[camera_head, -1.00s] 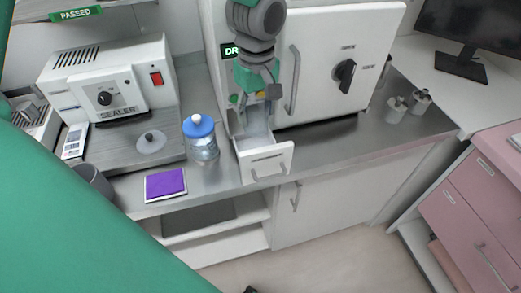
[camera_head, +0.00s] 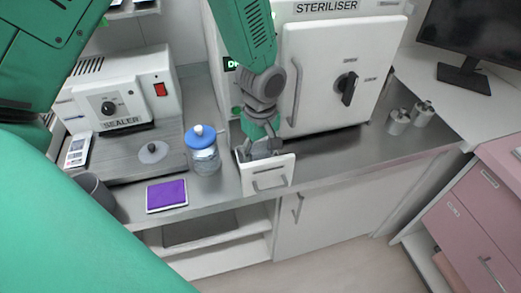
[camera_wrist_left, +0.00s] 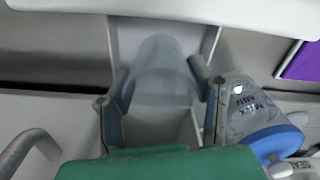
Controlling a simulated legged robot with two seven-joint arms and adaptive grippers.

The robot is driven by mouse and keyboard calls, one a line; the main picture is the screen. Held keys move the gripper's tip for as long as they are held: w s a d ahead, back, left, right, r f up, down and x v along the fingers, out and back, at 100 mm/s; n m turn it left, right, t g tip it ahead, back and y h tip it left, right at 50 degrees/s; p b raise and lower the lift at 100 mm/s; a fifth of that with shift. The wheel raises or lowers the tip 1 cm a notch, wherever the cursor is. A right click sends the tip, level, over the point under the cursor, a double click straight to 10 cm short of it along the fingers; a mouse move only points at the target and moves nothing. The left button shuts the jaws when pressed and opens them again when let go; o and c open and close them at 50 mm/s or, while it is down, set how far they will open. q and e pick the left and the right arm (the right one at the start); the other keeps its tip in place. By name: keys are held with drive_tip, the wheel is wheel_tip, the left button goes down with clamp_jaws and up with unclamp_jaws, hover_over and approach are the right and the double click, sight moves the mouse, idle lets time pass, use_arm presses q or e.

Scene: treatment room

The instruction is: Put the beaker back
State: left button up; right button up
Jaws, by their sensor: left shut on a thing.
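My left gripper (camera_head: 262,150) reaches down from above into the open white drawer (camera_head: 267,178) at the base of the steriliser. In the left wrist view, its two fingers (camera_wrist_left: 160,88) are closed on either side of a clear, see-through beaker (camera_wrist_left: 158,65). The beaker is between the drawer's side walls, just behind the drawer front (camera_wrist_left: 230,10). Whether its base touches the drawer floor cannot be told. In the head view the gripper and drawer front hide the beaker. My right gripper is not in view.
A blue-lidded jar (camera_head: 205,152) stands close left of the drawer and shows in the wrist view (camera_wrist_left: 272,142). A purple pad (camera_head: 166,195) and the sealer (camera_head: 125,90) are further left. The steriliser door (camera_head: 330,75) with its handle is just right. Two small metal-topped containers (camera_head: 410,116) stand far right.

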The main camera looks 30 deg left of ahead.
use_arm(q)
drive_tip(key=o, duration=1.6)
drive_tip(key=shift+f, duration=0.1)
drive_tip(key=shift+c, duration=0.2)
wheel_tip(320, 180, up, 12)
drive_tip(key=shift+w, duration=0.15)
